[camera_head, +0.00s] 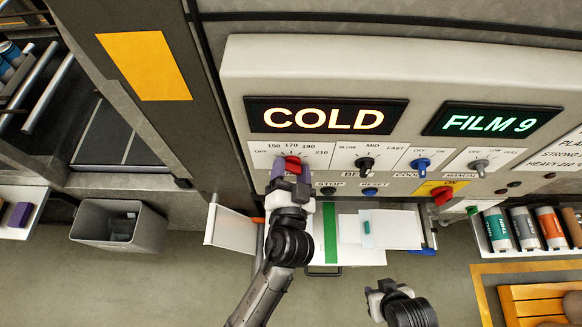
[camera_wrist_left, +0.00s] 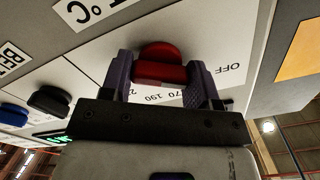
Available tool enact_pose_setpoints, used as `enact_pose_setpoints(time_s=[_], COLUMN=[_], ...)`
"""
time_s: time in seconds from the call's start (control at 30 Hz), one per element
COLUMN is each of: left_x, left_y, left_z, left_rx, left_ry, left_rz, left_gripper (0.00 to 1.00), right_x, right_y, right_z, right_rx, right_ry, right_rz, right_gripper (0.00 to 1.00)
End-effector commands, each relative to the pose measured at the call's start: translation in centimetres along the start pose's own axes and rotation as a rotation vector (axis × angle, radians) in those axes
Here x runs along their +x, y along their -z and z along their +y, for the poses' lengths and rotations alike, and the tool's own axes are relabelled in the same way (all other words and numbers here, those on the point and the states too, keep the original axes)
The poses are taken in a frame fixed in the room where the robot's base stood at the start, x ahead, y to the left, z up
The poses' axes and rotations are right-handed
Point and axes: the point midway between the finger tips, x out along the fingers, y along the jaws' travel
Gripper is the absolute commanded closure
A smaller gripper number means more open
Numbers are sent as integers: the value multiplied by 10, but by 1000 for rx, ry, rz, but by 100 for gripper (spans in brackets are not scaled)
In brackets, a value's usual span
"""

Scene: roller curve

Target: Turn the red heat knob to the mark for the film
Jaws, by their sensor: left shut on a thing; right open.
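The red heat knob (camera_head: 293,164) is on the lower left of the pale control panel, under a dial marked OFF, 150, 170, 190, 210. My left gripper (camera_head: 291,170) is shut on the knob. In the left wrist view the red knob (camera_wrist_left: 163,62) sits between the two fingers. The knob's exact pointing is hard to tell behind the gripper. The left display (camera_head: 325,116) reads COLD and the right display (camera_head: 490,121) reads FILM 9. A film placard (camera_head: 565,150) at the right edge is cut off. My right gripper (camera_head: 383,291) is open and empty, low and away from the panel.
To the right on the panel are a black knob (camera_head: 366,163), a blue knob (camera_head: 420,165), a grey knob (camera_head: 480,166) and a red switch (camera_head: 442,195). STOP and RESET buttons sit below. A shelf with papers (camera_head: 390,228) lies under the panel. A grey bin (camera_head: 118,227) stands left.

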Motion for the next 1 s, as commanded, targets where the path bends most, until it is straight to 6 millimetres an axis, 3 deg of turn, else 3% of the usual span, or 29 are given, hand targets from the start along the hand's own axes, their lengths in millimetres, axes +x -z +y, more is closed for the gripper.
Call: enact_pose_setpoints(time_s=[1.0], left_x=[0], left_y=[2], left_z=[-1], left_rx=[835], left_ry=[0], left_rz=[0], left_gripper=[68], right_x=[-56], right_y=[18], right_z=[0], right_rx=[5], right_ry=[4], right_rz=[1], right_gripper=[57])
